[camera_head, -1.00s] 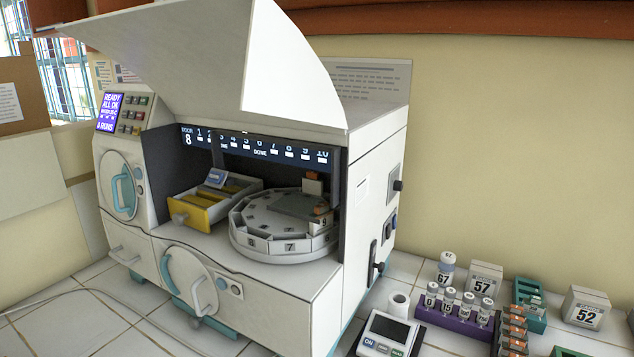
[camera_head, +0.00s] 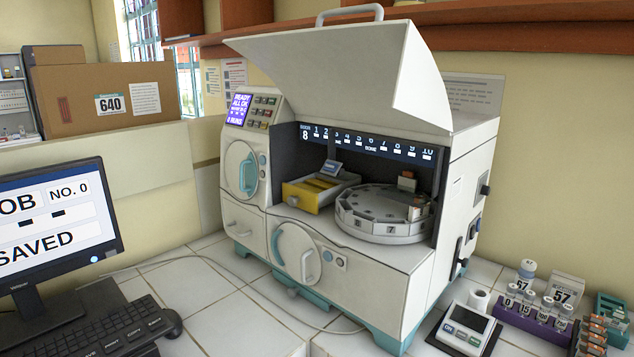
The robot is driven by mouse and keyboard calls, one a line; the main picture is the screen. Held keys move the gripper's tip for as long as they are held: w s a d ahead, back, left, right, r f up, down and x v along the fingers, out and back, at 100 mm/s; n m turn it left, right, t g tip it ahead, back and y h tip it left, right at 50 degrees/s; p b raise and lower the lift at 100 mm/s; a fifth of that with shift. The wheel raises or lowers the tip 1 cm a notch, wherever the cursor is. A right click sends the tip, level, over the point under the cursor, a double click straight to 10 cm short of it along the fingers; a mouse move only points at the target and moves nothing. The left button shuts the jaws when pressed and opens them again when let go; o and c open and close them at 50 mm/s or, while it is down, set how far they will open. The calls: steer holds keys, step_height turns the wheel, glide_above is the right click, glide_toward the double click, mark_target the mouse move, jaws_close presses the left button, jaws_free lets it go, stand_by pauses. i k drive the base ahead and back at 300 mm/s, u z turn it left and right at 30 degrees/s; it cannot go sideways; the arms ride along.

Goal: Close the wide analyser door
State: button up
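The white analyser (camera_head: 345,275) stands on the tiled bench in the middle of the head view. Its wide door (camera_head: 345,80) is swung up and open above the front bay. A grey handle (camera_head: 349,13) sits on the door's raised edge. Inside the open bay are a round numbered carousel (camera_head: 385,229) and a yellow-fronted drawer (camera_head: 303,197), which stands pulled out. A dark display strip with numbers runs along the back of the bay. My gripper is not in view.
A monitor (camera_head: 50,220) and keyboard (camera_head: 110,325) stand at the left. A small device with a screen (camera_head: 468,325), a purple vial rack (camera_head: 520,322) and a green rack (camera_head: 612,308) are at the right. A shelf (camera_head: 500,12) runs above the door. Bare tiles lie before the analyser.

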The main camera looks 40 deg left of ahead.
mark_target(378, 73)
steer(key=u, duration=1.5)
